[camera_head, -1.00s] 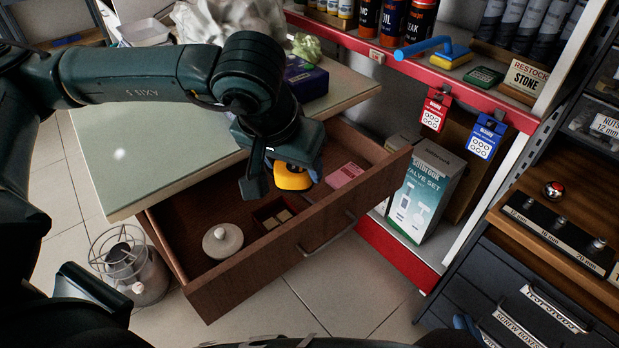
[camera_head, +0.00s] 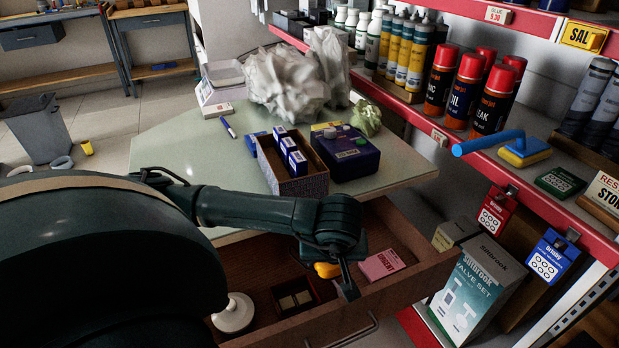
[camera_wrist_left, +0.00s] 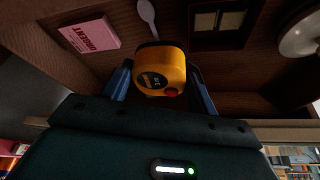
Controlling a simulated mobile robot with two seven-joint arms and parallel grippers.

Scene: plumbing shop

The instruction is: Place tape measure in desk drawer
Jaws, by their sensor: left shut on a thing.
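The yellow tape measure (camera_head: 326,270) shows partly behind my left gripper (camera_head: 340,280) in the head view. In the left wrist view the tape measure (camera_wrist_left: 163,72) sits between the two fingers of my left gripper (camera_wrist_left: 163,90), which is shut on it. The brown desk drawer (camera_head: 400,300) is pulled open, and the tape measure is held over its inside, left of a pink pad (camera_head: 382,264). Its height above the drawer floor (camera_wrist_left: 215,70) is hard to tell. My right gripper is not in view.
In the drawer lie a round white object (camera_head: 233,313), a small divided box (camera_head: 295,298) and a spoon (camera_wrist_left: 148,15). The desk top (camera_head: 190,150) above holds a carton of small blue boxes (camera_head: 290,165) and a dark blue box (camera_head: 345,152). A valve set box (camera_head: 478,285) stands right of the drawer.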

